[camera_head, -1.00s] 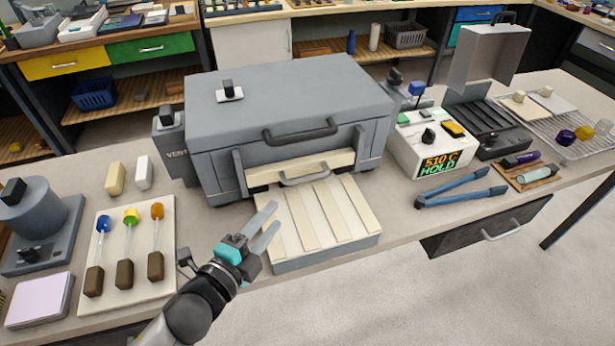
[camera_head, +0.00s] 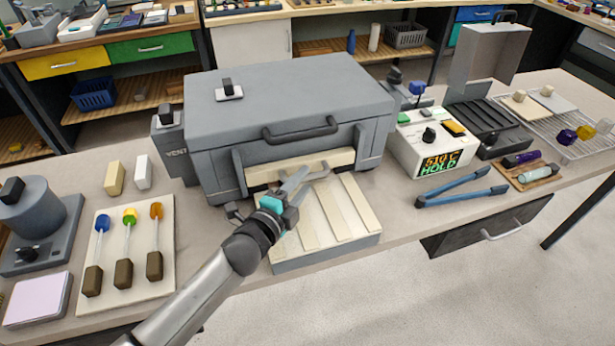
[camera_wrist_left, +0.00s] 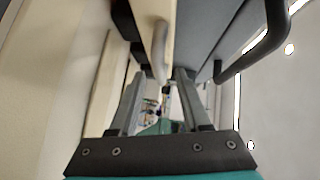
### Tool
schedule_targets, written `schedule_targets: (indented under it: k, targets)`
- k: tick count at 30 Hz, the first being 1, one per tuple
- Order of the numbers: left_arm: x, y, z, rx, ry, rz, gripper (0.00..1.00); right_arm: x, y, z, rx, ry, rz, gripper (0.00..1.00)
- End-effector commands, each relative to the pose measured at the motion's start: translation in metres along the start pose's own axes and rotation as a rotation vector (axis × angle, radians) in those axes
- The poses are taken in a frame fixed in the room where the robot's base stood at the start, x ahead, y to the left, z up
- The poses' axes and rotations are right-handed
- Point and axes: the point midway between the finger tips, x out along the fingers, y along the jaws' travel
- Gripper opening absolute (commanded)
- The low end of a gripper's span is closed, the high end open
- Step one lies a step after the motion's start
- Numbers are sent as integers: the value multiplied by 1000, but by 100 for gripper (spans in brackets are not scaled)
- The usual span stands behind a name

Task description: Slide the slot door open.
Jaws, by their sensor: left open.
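The slot door (camera_head: 271,175) is a cream panel low on the front of the grey kiln box (camera_head: 290,85). Its grey bar handle (camera_head: 321,170) sits on the panel's front. My left gripper (camera_head: 296,180) is in front of the door, beside the handle, with its fingers pointing toward the kiln. The left wrist view shows the two fingers apart (camera_wrist_left: 162,78), with the door handle (camera_wrist_left: 160,48) ahead, in line with the gap between them. The cream panel (camera_wrist_left: 150,12) shows behind it. Whether a finger touches the handle cannot be told. My right gripper is not in view.
A slatted cream board (camera_head: 345,215) lies under my left gripper. The kiln's dark upper handle (camera_head: 300,132) is just above the door; it also shows in the wrist view (camera_wrist_left: 265,45). Glass rods (camera_head: 129,240) lie on a board at left. Blue tongs (camera_head: 460,190) and a controller (camera_head: 432,140) stand right.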

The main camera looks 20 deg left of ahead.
Motion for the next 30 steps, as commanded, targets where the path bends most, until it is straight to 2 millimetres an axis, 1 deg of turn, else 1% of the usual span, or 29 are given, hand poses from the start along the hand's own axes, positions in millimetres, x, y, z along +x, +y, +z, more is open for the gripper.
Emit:
schedule_targets:
  k: [1, 3, 7, 12, 19, 20, 30]
  targets:
    - [7, -1, 0, 1, 0, -2, 47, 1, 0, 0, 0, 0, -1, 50]
    - [15, 0, 0, 1, -1, -2, 47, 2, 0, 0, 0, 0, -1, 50]
    - [24, 0, 0, 1, 0, -1, 47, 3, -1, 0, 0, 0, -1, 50]
    - [29, 0, 0, 1, 0, 0, 47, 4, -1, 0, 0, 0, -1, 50]
    - [29, 0, 0, 0, 0, 0, 47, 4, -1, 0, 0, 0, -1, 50]
    - [29, 0, 0, 0, 0, 0, 45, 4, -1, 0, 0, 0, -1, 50]
    - [29, 0, 0, 0, 0, 0, 7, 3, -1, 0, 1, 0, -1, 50]
